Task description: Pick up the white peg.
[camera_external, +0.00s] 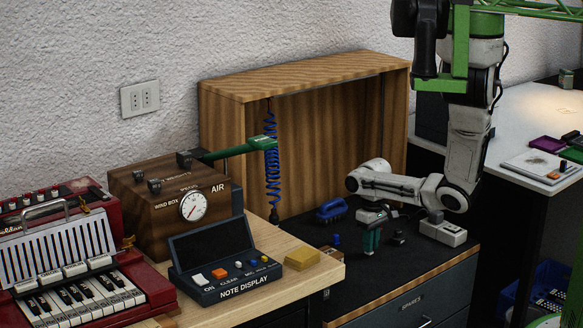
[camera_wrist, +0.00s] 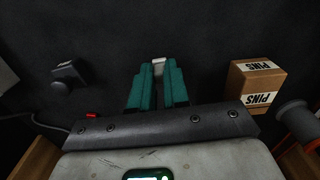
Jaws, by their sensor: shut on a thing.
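My gripper (camera_wrist: 158,72) has green fingers, and they are closed around the white peg (camera_wrist: 158,62). Only a small pale end of the peg shows between the fingertips in the wrist view. The rest of it is hidden by the fingers. In the external view my gripper (camera_external: 370,250) points down over the dark bench top inside the wooden cabinet's open front.
A cardboard box marked PINS (camera_wrist: 255,84) stands right of my gripper, with a grey cylinder (camera_wrist: 293,116) beyond it. A dark block (camera_wrist: 68,75) lies to the left. A blue object (camera_external: 331,210) and the wooden cabinet (camera_external: 232,135) are nearby.

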